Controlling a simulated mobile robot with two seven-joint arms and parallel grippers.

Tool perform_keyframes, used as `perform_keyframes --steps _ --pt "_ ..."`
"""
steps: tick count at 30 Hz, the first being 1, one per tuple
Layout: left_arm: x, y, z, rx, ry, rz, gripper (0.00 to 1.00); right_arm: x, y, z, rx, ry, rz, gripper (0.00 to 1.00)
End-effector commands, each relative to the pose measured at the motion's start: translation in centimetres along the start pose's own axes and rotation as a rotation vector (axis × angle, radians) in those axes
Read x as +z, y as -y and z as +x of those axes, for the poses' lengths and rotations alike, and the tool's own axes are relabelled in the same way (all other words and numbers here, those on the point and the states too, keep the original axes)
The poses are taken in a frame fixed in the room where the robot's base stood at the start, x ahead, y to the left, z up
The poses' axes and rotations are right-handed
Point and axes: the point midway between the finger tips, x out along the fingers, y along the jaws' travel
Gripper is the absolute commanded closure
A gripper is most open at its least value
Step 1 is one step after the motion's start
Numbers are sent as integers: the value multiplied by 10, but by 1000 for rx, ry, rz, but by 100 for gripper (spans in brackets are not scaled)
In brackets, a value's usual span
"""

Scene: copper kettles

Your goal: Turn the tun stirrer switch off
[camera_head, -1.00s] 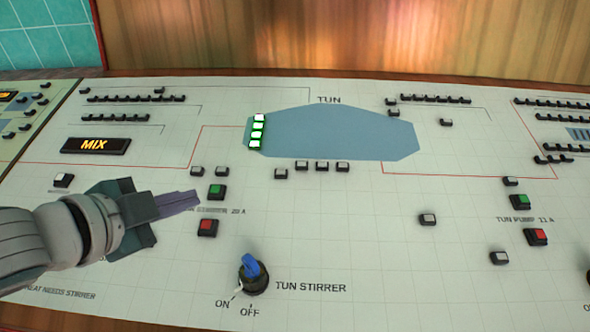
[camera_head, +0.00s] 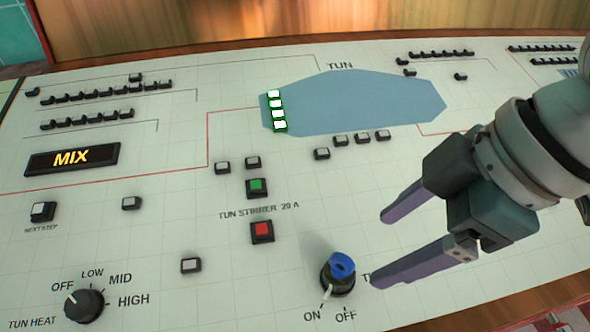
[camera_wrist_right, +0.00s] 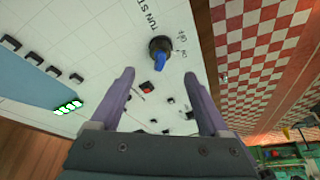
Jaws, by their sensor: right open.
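The tun stirrer switch (camera_head: 338,277) is a dark round knob with a blue grip on the sloping white panel. Its white pointer is toward ON, with OFF printed to the right. My right gripper (camera_head: 380,248) is open and empty; its two purple fingers reach in from the right, close to the knob's right side in the head view. The lower finger partly hides the switch's label. In the right wrist view, the switch (camera_wrist_right: 160,52) shows beyond and between the spread fingertips; contact is not visible. My left gripper is not in view.
A green button (camera_head: 257,187) and a red button (camera_head: 262,231) sit up and left of the switch. A tun heat knob (camera_head: 85,304) is at the lower left. A lit MIX display (camera_head: 72,158) and several small buttons are farther off.

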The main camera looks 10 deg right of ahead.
Motion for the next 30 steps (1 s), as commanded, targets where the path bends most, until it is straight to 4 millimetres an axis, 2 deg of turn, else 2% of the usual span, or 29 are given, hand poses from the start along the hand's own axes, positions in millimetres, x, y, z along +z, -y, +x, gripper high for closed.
perform_keyframes --steps 15,20,28,30 --pt "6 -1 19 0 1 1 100 0 1 86 -3 0 1 21" --pt "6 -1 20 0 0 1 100 0 1 96 -1 0 0 21" --pt "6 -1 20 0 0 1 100 -1 1 96 -1 0 0 21" --pt "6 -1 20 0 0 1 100 -1 1 96 -1 0 0 29"
